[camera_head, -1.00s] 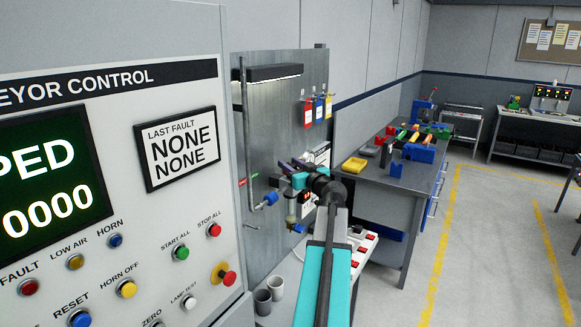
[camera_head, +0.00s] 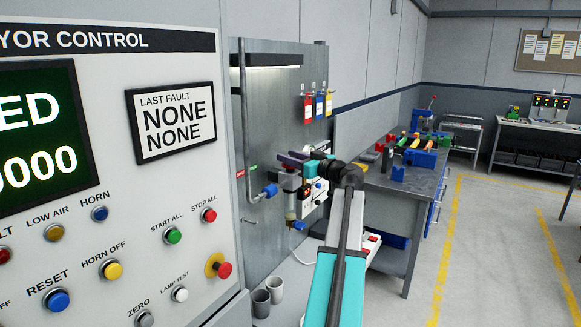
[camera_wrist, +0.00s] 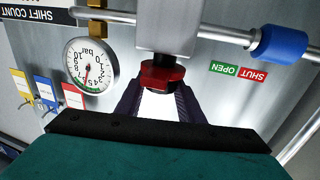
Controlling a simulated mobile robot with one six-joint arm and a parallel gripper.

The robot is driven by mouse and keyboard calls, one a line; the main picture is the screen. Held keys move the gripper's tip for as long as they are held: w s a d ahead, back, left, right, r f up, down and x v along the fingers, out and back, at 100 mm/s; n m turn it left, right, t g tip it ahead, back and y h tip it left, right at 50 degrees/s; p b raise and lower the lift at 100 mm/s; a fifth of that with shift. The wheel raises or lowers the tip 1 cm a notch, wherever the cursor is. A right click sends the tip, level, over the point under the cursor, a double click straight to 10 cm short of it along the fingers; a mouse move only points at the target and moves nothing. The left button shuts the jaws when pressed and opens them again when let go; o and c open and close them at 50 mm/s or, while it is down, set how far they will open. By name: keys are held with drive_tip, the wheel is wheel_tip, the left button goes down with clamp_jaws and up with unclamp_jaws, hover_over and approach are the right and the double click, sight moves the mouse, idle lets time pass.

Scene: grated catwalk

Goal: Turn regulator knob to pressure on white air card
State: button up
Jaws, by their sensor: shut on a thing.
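The regulator (camera_head: 289,183) hangs on the metal panel in the head view, with a clear bowl below it. Its red and dark knob (camera_wrist: 161,75) shows in the wrist view, at the end of a grey block. My gripper (camera_wrist: 158,100) is shut on the knob, one finger on each side; it also shows over the regulator in the head view (camera_head: 292,160). A round bar gauge (camera_wrist: 91,66) stands beside the knob, upside down in the wrist view; its exact reading is too small to tell.
A pipe with a blue fitting (camera_wrist: 281,43) runs close by, next to an OPEN/SHUT label (camera_wrist: 238,71). Coloured tags (camera_head: 318,104) hang above. The control cabinet (camera_head: 180,190) stands close at left. A cluttered workbench (camera_head: 410,175) is at right; the floor beyond is clear.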

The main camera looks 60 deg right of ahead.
drive_tip(key=shift+d+f+n+y+b, duration=0.1)
drive_tip(key=shift+n+y+b, duration=0.85)
drive_tip(key=shift+y+b, duration=0.8)
drive_tip(key=shift+d+n+y+b, duration=0.1)
drive_tip(key=shift+n+y+b, duration=0.95)
drive_tip(key=shift+b, duration=1.25)
drive_tip(key=n+y+b, duration=0.2)
drive_tip(key=y+b, duration=0.1)
drive_tip(key=shift+a+y, duration=0.1)
drive_tip(key=shift+y, duration=0.2)
drive_tip(key=shift+a+n+g+y+b, duration=0.1)
drive_tip(key=shift+n+g+y+b, duration=0.2)
drive_tip(key=shift+y, duration=0.2)
drive_tip(key=o, duration=1.1)
drive_tip(key=shift+a+r, duration=0.1)
drive_tip(key=shift+r, duration=0.15)
drive_tip(key=shift+c, duration=0.2)
drive_tip(key=shift+s+f, duration=0.15)
